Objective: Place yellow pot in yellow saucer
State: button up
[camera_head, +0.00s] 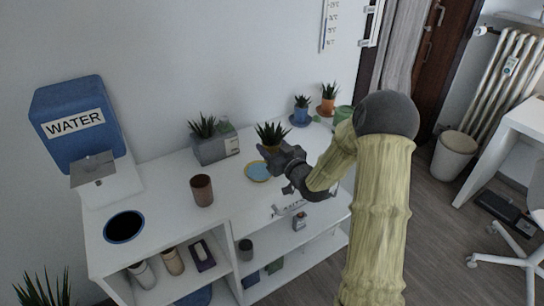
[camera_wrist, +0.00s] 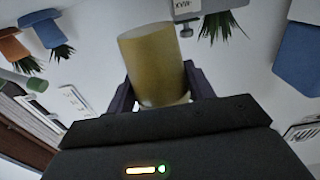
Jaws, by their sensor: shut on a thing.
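The yellow pot (camera_wrist: 155,65) is between the two fingers of my gripper (camera_wrist: 160,92) in the wrist view, which looks upside down. In the head view a spiky green plant (camera_head: 271,134) rises above the pot, whose yellow side (camera_head: 272,149) is mostly hidden by my gripper (camera_head: 276,158). My gripper is shut on the pot. The yellow saucer (camera_head: 248,178), with a light blue inside, lies on the white desk top just left of and below my gripper in the picture. The pot appears apart from the saucer, and its exact height above the desk is hard to tell.
A grey planter (camera_head: 216,149) stands behind the saucer, and a brown cup (camera_head: 202,190) stands left of it. A blue potted plant (camera_head: 301,112) and an orange one (camera_head: 328,99) stand at the back right. A blue water dispenser (camera_head: 75,125) is at the far left.

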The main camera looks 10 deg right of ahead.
notch_tip(320, 180, down, 4)
jog(key=shift+r, duration=0.2)
jog(key=shift+f+b, duration=0.4)
jog(key=shift+b, duration=0.2)
jog(key=shift+f, duration=0.2)
jog(key=o, duration=1.1)
